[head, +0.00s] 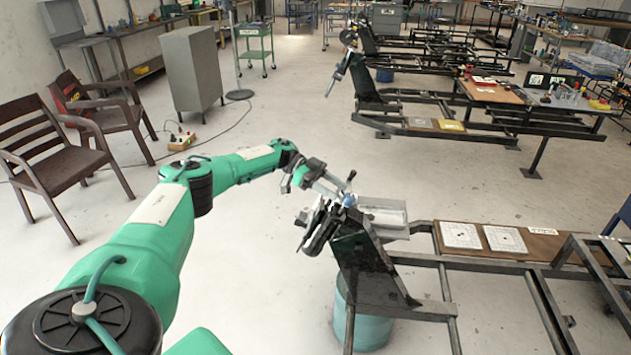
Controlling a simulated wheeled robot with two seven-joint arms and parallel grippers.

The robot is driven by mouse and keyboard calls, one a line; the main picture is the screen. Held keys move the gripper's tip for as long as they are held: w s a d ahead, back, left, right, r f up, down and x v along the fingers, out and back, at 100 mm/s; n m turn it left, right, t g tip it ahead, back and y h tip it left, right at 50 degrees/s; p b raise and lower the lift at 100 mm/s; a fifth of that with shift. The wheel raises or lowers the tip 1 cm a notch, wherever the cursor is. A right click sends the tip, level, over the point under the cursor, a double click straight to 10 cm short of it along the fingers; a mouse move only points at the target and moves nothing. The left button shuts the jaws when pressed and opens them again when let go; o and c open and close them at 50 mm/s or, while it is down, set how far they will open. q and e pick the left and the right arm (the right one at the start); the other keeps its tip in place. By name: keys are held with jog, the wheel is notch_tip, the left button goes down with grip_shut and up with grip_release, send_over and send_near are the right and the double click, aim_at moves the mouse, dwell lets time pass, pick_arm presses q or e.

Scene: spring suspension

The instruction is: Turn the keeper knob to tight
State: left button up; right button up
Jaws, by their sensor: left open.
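My left arm reaches in from the left. My left gripper (340,192) is at the top of the dark upright bracket (362,258) on the near frame. Its jaws are open, and its fingertips are close beside a small blue knob (348,200), which looks like the keeper knob. I cannot tell whether they touch it. A small black lever (350,176) stands just above the knob. Black clamp-like parts (320,228) hang on the bracket's left side. The knob's marking and turn position are too small to read. My right gripper does not show.
A grey metal tray (383,212) lies behind the bracket. A brown board (520,243) with two white plates is on the frame (480,266) to the right. A teal drum (368,325) stands under the bracket. Chairs (50,150) are at the left; the floor between is clear.

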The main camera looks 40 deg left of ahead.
pick_arm(q)
jog(key=b+v, duration=0.2)
jog(key=v, duration=0.6)
jog(key=shift+b, duration=0.35)
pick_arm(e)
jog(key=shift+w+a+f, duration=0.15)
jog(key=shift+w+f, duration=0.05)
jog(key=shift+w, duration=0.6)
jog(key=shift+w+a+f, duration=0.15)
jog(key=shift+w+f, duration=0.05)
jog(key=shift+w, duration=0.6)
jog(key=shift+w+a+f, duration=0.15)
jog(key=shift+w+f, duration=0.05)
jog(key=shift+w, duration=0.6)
pick_arm(q)
jog(key=shift+r, duration=0.1)
